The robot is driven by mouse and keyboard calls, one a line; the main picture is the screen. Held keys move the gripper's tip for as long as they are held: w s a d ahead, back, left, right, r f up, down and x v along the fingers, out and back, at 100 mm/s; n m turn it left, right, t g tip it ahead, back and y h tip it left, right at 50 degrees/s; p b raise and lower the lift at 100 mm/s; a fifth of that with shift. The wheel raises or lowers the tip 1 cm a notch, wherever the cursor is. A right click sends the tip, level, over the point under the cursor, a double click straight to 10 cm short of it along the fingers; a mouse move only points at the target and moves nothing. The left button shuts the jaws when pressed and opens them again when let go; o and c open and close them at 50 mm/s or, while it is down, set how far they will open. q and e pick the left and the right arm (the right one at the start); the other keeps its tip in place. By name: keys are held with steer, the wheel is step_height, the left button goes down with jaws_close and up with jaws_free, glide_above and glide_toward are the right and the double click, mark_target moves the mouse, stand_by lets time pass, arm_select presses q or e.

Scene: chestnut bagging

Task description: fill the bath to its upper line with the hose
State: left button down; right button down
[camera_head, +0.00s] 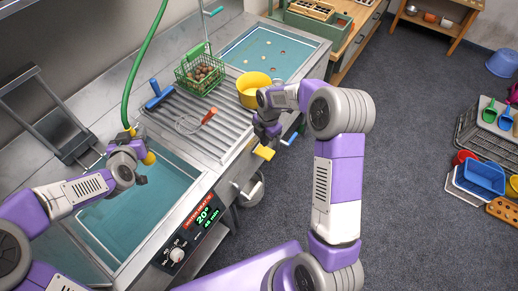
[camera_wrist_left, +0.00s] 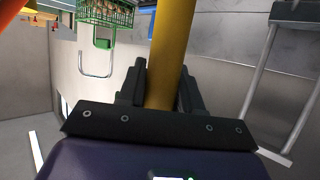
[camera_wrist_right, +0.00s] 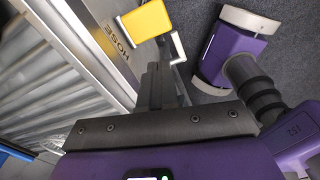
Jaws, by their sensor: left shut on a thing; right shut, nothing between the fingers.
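My left gripper (camera_head: 138,156) is shut on the yellow hose nozzle (camera_wrist_left: 172,40) above the bath (camera_head: 187,165). The green hose (camera_head: 140,68) runs up from it out of the picture. The bath is a sunken basin with a teal interior; its lines and water level cannot be made out. My right gripper (camera_head: 266,133) is shut and empty beside a yellow lever (camera_head: 264,152) on the counter's front. In the right wrist view the lever (camera_wrist_right: 146,20) sits by a panel marked HOSE (camera_wrist_right: 118,42), just beyond the fingertips.
A display and knob (camera_head: 177,254) are on the bath's front. The ribbed drainboard (camera_head: 180,115) carries a green basket (camera_head: 199,72) of chestnuts, a yellow pot (camera_head: 252,90), a strainer and a blue-handled tool. A second basin (camera_head: 266,50) lies beyond.

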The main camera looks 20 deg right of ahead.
mark_target(269, 154)
steer(key=d+r+n, duration=0.1)
steer(key=r, duration=0.2)
steer(key=w+d+r+n, duration=0.1)
steer(key=shift+d+r+n+h, duration=0.15)
steer(key=shift+d+n+h, duration=0.15)
steer(key=shift+h, duration=0.1)
step_height(269, 154, down, 14)
steer(key=shift+f, duration=0.1)
stand_by(0.5)
